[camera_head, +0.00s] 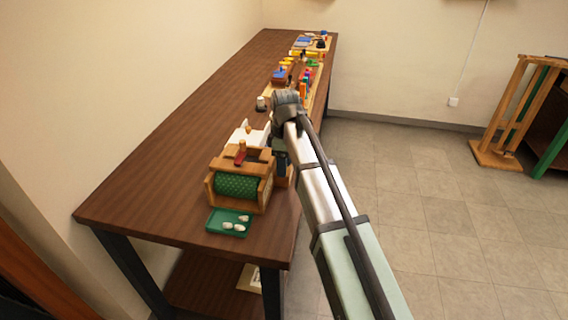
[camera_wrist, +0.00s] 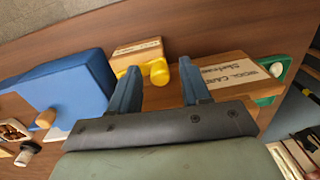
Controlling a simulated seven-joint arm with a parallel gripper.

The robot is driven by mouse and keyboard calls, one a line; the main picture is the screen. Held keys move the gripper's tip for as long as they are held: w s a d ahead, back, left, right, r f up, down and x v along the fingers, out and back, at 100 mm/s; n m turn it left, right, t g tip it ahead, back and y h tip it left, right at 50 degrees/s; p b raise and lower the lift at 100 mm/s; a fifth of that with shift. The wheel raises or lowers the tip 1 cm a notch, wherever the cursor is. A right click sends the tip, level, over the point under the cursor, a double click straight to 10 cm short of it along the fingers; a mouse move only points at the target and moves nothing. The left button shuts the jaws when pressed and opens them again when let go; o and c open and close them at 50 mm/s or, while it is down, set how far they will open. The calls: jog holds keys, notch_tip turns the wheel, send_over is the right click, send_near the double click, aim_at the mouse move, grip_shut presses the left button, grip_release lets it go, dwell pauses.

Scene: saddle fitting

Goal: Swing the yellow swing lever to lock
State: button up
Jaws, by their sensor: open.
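The yellow swing lever (camera_wrist: 153,69) shows in the wrist view. It is a short bar with a round knob, beside a small wooden block (camera_wrist: 137,50). My gripper (camera_wrist: 159,67) is open, with one blue finger on each side of the lever's knob end. I cannot tell whether either finger touches it. A larger wooden part lettered as a wool carder (camera_wrist: 237,82) lies just right of the right finger. In the head view the wooden carder with a green roller (camera_head: 237,186) stands near the table's front end. My arm hides its right side, and I cannot make out the yellow lever there.
In the wrist view a big blue block (camera_wrist: 62,92) is left of my fingers, and a green part (camera_wrist: 277,72) is at right. In the head view a green tray (camera_head: 228,222) with pale pieces sits before the carder. The table's left side (camera_head: 165,180) is clear.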

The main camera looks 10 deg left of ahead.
jog(key=shift+c, duration=0.4)
grip_shut()
jog(key=shift+a+m, duration=0.3)
jog(key=shift+m, duration=0.5)
jog(key=shift+o, duration=0.4)
grip_release()
notch_tip(320, 180, up, 14)
jog(key=shift+w, duration=0.3)
